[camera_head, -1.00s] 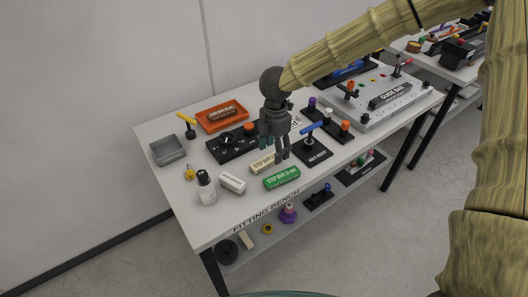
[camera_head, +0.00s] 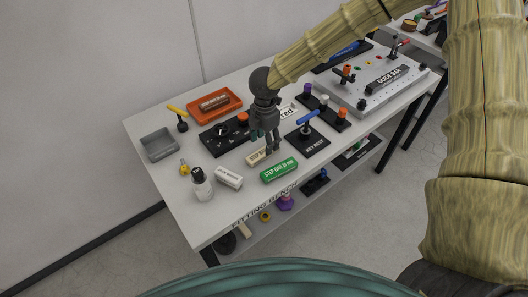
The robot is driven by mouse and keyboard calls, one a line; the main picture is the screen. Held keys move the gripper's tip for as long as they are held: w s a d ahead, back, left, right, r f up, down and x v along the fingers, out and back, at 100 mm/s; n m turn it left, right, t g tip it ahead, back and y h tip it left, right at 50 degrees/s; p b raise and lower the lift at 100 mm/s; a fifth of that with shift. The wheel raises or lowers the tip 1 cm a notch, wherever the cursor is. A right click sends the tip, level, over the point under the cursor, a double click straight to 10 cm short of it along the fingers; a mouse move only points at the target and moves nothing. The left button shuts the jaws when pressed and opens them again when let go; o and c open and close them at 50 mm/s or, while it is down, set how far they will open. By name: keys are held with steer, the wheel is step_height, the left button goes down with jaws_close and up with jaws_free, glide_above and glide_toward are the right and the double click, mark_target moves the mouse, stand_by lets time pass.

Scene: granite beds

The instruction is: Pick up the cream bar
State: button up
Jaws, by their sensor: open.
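The cream bar (camera_head: 255,158) lies on the white fitting bench (camera_head: 190,222), with printed lettering on it. It is just behind and left of the green step bar (camera_head: 279,170). My gripper (camera_head: 270,150) points down over the bench at the cream bar's right end, and its fingers hide part of that end. The gripper is open, with nothing seen between its fingers. I cannot tell whether a finger touches the bar.
A white block (camera_head: 229,177) and a white bottle (camera_head: 201,184) stand left of the bars. A black stand with a blue handle (camera_head: 307,129) is close on the right. Behind are a black fixture (camera_head: 222,136) and an orange tray (camera_head: 214,103).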

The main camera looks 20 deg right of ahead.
mark_target(264, 151)
steer(key=shift+f+p, duration=0.4)
steer(key=shift+p, duration=0.05)
steer(key=f, duration=0.1)
steer(key=f+p, duration=0.1)
steer(key=shift+w+f, duration=0.35)
steer(key=shift+f, duration=0.05)
steer(key=shift+f+p, duration=0.3)
steer(key=shift+f, duration=0.4)
steer(key=shift+f, duration=0.25)
steer(key=c, duration=1.2)
